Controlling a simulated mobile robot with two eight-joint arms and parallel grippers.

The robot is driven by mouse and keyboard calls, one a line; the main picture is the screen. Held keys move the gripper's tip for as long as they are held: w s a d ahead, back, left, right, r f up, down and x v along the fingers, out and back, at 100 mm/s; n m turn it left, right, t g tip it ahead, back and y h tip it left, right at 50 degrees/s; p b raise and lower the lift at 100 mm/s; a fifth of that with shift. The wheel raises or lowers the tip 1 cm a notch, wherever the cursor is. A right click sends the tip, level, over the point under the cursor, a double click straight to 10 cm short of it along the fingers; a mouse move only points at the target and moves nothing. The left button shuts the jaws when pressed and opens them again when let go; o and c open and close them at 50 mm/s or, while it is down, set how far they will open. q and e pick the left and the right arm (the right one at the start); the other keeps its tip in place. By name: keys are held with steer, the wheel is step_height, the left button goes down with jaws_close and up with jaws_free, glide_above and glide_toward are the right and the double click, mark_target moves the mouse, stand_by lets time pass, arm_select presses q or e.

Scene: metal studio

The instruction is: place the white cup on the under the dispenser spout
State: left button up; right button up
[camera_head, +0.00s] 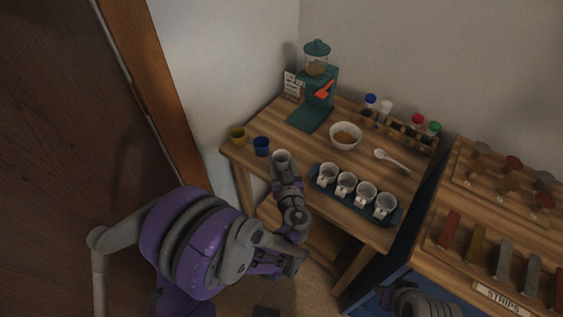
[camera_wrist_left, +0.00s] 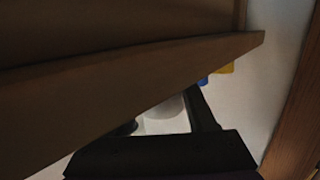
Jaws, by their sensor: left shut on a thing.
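A white cup (camera_head: 281,157) is held by my left gripper (camera_head: 283,171), at the near left edge of the wooden table. The gripper is shut on it, and the cup looks roughly upright. In the left wrist view a pale part of the cup (camera_wrist_left: 166,112) shows beside a dark finger; a wooden edge covers much of that view. The green dispenser (camera_head: 317,72) stands at the back left of the table, with an orange lever or spout part (camera_head: 324,89) and a flat green base (camera_head: 307,118). The base looks empty. Only part of my right arm shows at the lower right.
A yellow cup (camera_head: 238,135) and a blue cup (camera_head: 261,145) stand left of the held cup. A white bowl (camera_head: 345,136), a spoon (camera_head: 391,160), a dark tray (camera_head: 352,199) of several white cups and a bottle rack (camera_head: 396,133) fill the right. Bare wood lies before the dispenser.

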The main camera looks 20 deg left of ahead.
arm_select(q)
steer(key=shift+f, duration=0.1)
steer(key=shift+f, duration=0.15)
steer(key=o, duration=1.3)
